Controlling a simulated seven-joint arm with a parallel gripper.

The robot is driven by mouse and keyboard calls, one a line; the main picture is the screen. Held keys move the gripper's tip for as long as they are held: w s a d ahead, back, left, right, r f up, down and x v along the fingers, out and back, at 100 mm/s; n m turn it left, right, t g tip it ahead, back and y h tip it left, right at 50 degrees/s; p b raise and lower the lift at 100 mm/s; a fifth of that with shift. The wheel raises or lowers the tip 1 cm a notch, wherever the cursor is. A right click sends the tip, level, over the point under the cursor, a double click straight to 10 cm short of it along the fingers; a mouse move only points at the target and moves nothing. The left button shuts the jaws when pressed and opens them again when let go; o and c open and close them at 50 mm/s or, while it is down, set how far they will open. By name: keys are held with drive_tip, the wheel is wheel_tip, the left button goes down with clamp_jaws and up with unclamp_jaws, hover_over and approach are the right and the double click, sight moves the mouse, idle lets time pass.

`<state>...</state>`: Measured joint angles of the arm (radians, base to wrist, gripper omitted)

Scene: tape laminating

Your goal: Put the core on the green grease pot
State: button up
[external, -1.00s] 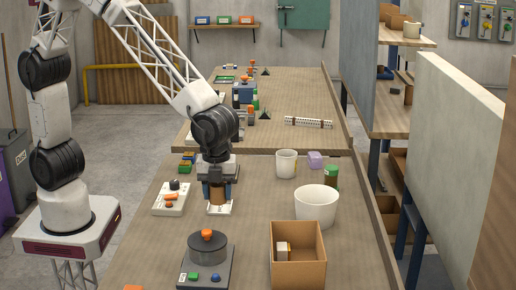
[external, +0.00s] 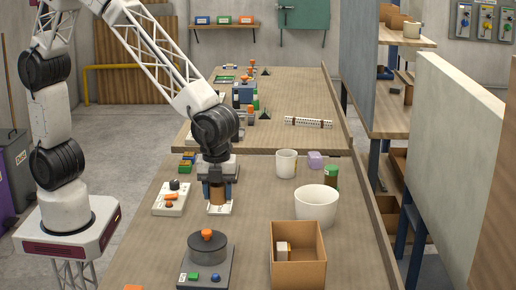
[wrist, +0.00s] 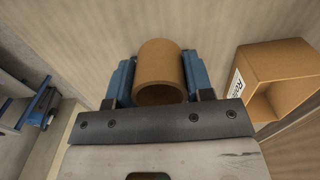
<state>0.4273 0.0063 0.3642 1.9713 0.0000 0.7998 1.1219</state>
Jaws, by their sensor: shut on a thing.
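The core is a brown cardboard tube (external: 217,195). My gripper (external: 217,190) is shut on it, with a blue finger on each side. In the wrist view the core (wrist: 160,68) sits between the blue fingers (wrist: 157,80), its open end facing the camera. In the external view it is upright over a small white plate (external: 219,209); I cannot tell whether they touch. A small green pot (external: 331,177), which looks like the grease pot, stands to the right, behind the large white bowl (external: 316,207), apart from my gripper.
A white mug (external: 286,163) and a purple block (external: 315,159) stand near the green pot. An open cardboard box (external: 297,262) holding a small block is at front right. A grey round device with an orange knob (external: 207,250) is in front, a switch box (external: 172,198) left.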

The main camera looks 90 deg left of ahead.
drive_tip(key=shift+w+a, duration=0.1)
drive_tip(key=w+a+r+m, duration=0.1)
drive_tip(key=w+a, duration=0.7)
drive_tip(key=a, duration=0.5)
drive_tip(key=w+a+r+m, duration=0.1)
drive_tip(key=w+a, duration=0.6)
drive_tip(key=a, duration=0.7)
drive_tip(key=shift+w+a+r, duration=0.3)
drive_tip(key=shift+w+r, duration=0.1)
drive_tip(key=shift+r, duration=0.15)
hover_over(332, 167)
drive_tip(key=shift+f, duration=0.75)
drive_tip(key=shift+f, duration=0.1)
drive_tip(key=shift+f, duration=1.65)
drive_tip(key=shift+f, duration=0.15)
